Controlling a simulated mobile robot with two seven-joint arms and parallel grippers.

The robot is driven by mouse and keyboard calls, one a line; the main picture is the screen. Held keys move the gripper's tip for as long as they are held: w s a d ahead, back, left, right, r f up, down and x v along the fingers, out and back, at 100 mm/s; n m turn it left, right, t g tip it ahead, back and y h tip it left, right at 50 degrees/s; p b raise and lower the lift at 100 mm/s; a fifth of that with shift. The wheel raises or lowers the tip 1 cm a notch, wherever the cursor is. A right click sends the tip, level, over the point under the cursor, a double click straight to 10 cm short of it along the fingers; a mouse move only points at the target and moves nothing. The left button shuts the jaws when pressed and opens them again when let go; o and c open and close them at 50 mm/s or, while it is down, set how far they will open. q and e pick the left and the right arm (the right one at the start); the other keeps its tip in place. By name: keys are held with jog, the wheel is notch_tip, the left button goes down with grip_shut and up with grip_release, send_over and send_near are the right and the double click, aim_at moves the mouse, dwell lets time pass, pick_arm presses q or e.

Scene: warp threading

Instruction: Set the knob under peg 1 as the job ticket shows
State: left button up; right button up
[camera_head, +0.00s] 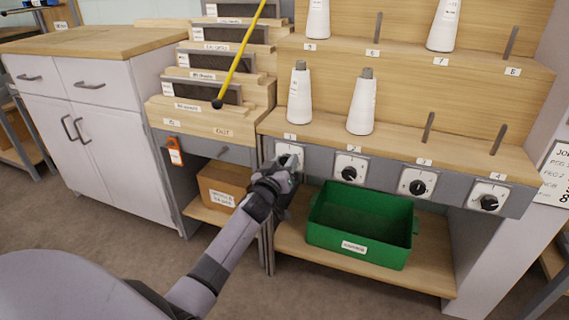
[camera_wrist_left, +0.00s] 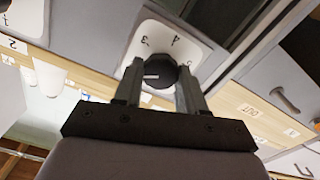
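The knob under peg 1 is black with a white pointer mark and shows in the left wrist view (camera_wrist_left: 158,74), on a white dial plate (camera_wrist_left: 150,38) where a 3 and a 4 are readable. My left gripper (camera_head: 288,172) is at this knob and hides most of it in the head view. In the left wrist view its fingers (camera_wrist_left: 160,84) sit on both sides of the knob and appear closed on it. A white cone (camera_head: 300,98) stands on peg 1. The job ticket (camera_head: 556,176) is cut off at the right edge. My right gripper is not in view.
Knobs under peg 2 (camera_head: 349,173), peg 3 (camera_head: 418,187) and peg 4 (camera_head: 489,202) line the grey panel. A green bin (camera_head: 360,225) stands below on the shelf. A yellow rod (camera_head: 241,50) rises at the left. An orange tag (camera_head: 175,151) hangs on the neighbouring unit.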

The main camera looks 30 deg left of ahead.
pick_arm(q)
jog(key=m, duration=2.4)
jog(key=m+p, duration=0.1)
jog(key=m, duration=1)
jog(key=shift+d+f+m, duration=0.1)
jog(key=shift+f+m, duration=0.25)
jog(key=shift+m, duration=0.05)
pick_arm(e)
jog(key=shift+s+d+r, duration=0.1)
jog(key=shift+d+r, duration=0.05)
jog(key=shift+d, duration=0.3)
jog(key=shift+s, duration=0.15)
